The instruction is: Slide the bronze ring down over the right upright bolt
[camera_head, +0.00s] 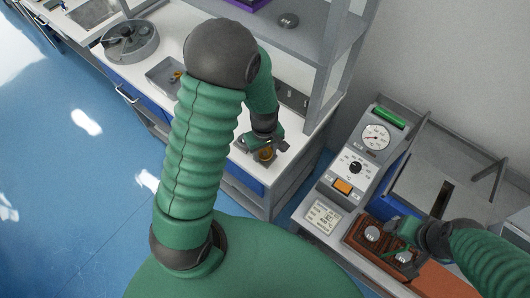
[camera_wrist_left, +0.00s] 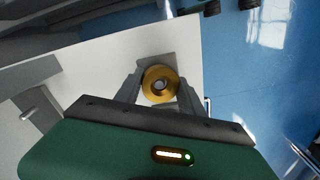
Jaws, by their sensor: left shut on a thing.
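The bronze ring (camera_wrist_left: 160,72) sits between the fingers of my left gripper (camera_wrist_left: 158,88), which is shut on it. A round grey bolt end (camera_wrist_left: 159,85) shows inside the ring's hole; how far down the ring is around it I cannot tell. A grey base plate (camera_wrist_left: 168,62) lies under the ring. In the head view the ring (camera_head: 266,154) and my left gripper (camera_head: 264,146) are at the front edge of the white bench. My right gripper (camera_head: 398,247) is low at the right, by a brown block; its fingers are too small to judge.
The brown block (camera_head: 353,238) carries round silver pieces (camera_head: 372,233). A grey tester (camera_head: 352,168) with a dial stands behind it. A small grey tray (camera_head: 165,76) and a round grey holder (camera_head: 130,42) are on the white bench (camera_wrist_left: 105,62). Grey shelf posts (camera_head: 322,85) rise behind my left gripper.

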